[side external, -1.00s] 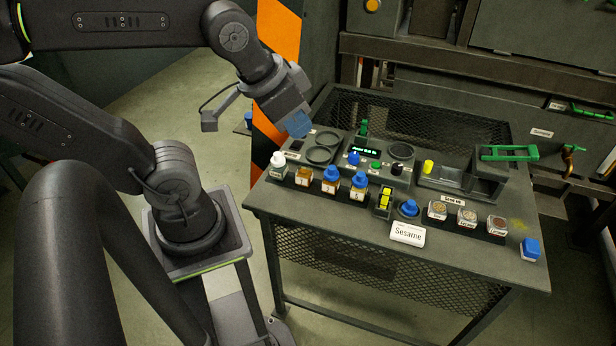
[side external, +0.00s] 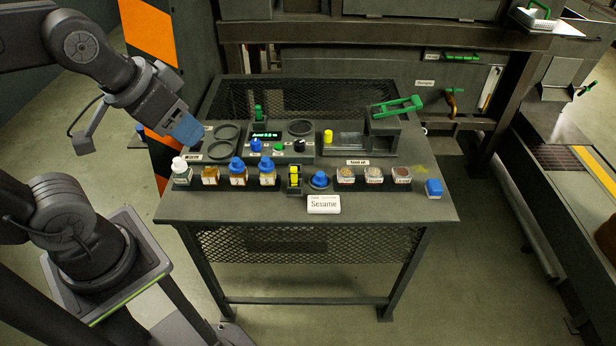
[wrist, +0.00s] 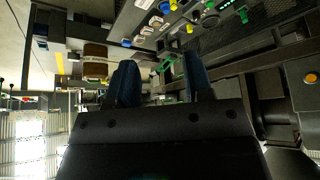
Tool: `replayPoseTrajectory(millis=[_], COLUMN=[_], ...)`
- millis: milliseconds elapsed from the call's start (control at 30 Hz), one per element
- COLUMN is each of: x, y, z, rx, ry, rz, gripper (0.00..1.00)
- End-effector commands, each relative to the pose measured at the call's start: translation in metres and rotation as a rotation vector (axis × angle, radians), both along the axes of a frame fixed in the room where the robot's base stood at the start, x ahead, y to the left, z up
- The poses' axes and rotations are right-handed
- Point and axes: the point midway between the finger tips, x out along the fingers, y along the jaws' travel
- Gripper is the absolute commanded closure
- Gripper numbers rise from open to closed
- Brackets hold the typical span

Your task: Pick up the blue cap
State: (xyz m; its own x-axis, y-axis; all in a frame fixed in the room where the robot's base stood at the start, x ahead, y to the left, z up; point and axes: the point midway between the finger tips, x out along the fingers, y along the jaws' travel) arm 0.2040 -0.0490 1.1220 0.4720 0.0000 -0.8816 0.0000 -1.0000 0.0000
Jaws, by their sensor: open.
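Several blue-topped things are on the table, and I cannot tell which one is the task's cap. Two small bottles wear blue caps, the left bottle cap (side external: 237,163) and the right bottle cap (side external: 266,164). A round blue cap-like piece (side external: 319,179) sits alone in a dark holder near the front middle. A small blue-topped block (side external: 434,187) stands at the front right corner. My gripper (side external: 188,131) is above the table's left end, left of these and apart from them. In the wrist view its two blue fingers (wrist: 160,78) stand apart with nothing held between them.
A white-capped bottle (side external: 180,166) stands at the row's left end. A white "Sesame" sign (side external: 324,204) stands at the front edge. Behind are a panel with round rings (side external: 227,132), a green display (side external: 265,135) and a green lever (side external: 398,107). Spice jars (side external: 374,174) fill the row's right part.

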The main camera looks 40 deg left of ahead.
Motion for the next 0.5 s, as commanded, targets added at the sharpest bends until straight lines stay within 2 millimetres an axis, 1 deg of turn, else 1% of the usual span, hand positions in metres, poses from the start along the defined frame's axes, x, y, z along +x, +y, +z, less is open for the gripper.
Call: replayPoseTrajectory(millis=[67, 267, 333, 433, 500], x=[0.0, 0.0, 0.003, 0.016, 0.032], y=[0.0, 0.0, 0.0, 0.0, 0.001], z=[0.0, 0.0, 0.001, 0.005, 0.008], rx=[0.0, 0.0, 0.007, 0.035, 0.071], ry=[0.0, 0.0, 0.005, 0.028, 0.055], rz=[0.0, -0.001, -0.013, -0.068, -0.14], gripper=[0.47, 0.47, 0.47, 0.47, 0.47])
